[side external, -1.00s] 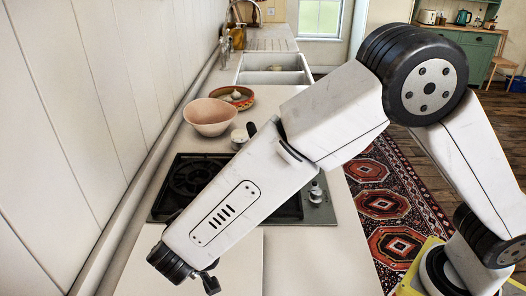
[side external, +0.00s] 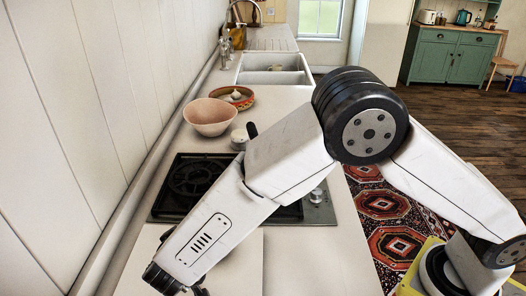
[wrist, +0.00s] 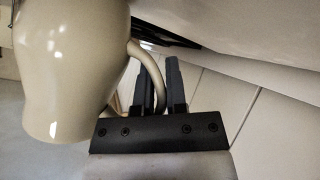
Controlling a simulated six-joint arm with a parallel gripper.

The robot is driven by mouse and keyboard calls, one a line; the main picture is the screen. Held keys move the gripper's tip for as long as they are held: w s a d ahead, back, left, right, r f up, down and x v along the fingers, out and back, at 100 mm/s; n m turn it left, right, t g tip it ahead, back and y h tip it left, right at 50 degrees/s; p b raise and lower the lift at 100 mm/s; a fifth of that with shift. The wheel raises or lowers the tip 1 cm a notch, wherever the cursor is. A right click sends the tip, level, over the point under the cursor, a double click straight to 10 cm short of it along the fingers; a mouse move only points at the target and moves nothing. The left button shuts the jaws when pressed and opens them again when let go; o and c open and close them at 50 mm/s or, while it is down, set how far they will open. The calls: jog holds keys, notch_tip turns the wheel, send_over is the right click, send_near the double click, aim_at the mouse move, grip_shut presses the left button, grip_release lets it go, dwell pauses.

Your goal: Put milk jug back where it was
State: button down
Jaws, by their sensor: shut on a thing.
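The milk jug (wrist: 70,65) is cream, glossy and round-bellied; it fills the left of the wrist view, partly cut off by the frame edge. Its curved handle (wrist: 150,62) runs in between the two dark fingers of my gripper (wrist: 160,78). My gripper is shut on the handle, with the jug's body beside the fingers. In the side view my wrist reaches the bottom left edge, and the gripper's fingers and the jug do not show there. What lies under the jug cannot be told.
A black gas hob (side external: 185,185) lies behind my forearm on the pale worktop (side external: 320,262). A pink bowl (side external: 210,118), a patterned dish (side external: 246,104) and a small white pot (side external: 239,138) stand beyond it. A panelled wall (side external: 70,130) bounds the left side.

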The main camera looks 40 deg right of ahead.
jog(key=shift+f, duration=0.25)
jog(key=shift+f, duration=0.1)
jog(key=c, duration=0.7)
grip_release()
jog(key=shift+o, duration=0.2)
jog(key=v, duration=1.2)
jog(key=shift+w, duration=0.1)
